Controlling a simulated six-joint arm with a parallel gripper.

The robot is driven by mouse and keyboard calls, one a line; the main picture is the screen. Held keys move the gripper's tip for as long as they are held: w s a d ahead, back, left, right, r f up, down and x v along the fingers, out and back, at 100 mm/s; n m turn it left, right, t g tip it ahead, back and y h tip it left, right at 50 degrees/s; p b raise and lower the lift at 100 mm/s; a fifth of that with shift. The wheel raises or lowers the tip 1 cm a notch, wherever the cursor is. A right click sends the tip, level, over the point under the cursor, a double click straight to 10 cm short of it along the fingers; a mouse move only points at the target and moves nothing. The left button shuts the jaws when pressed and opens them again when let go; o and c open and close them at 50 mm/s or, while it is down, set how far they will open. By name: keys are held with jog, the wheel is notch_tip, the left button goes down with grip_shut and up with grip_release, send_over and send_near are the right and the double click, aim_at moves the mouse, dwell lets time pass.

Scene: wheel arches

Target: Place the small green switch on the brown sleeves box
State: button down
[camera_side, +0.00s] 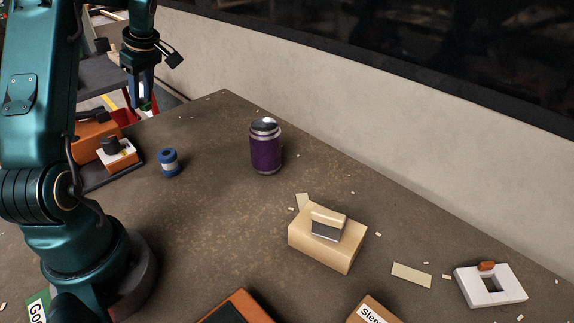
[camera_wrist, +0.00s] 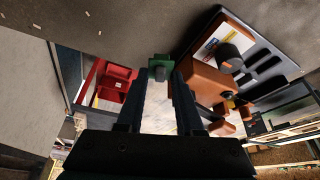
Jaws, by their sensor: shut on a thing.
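My gripper (camera_side: 144,92) is high at the back left in the side view, by the table's far edge. In the side view the switch is a small green patch, partly hidden by the fingers. The brown sleeves box (camera_side: 372,311) is at the bottom edge of the side view, with a white label that reads "Slee" before it is cut off. My gripper is far from this box.
A purple canister (camera_side: 265,150) and a blue-and-white spool (camera_side: 168,163) stand mid-table. A tan block (camera_side: 315,245) with a grey-sided piece on top and a white holed block (camera_side: 500,292) lie right. A red bin (camera_wrist: 112,88) and an orange block (camera_wrist: 205,85) are below my gripper.

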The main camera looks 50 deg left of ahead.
jog(key=w+d+r+m+t, duration=0.2)
jog(key=w+d+r+m, duration=0.25)
jog(key=d, duration=0.35)
jog(key=w+d+r+m+t, duration=0.25)
jog(key=d+r+m, duration=0.2)
jog(key=d, duration=0.45)
jog(key=m+g+h, duration=0.3)
jog(key=m+h, duration=0.6)
jog(key=m, duration=2.2)
send_over(376, 321)
notch_tip(376, 321, down, 7)
jog(key=shift+a+r, duration=0.1)
jog(key=shift+f, duration=2.15)
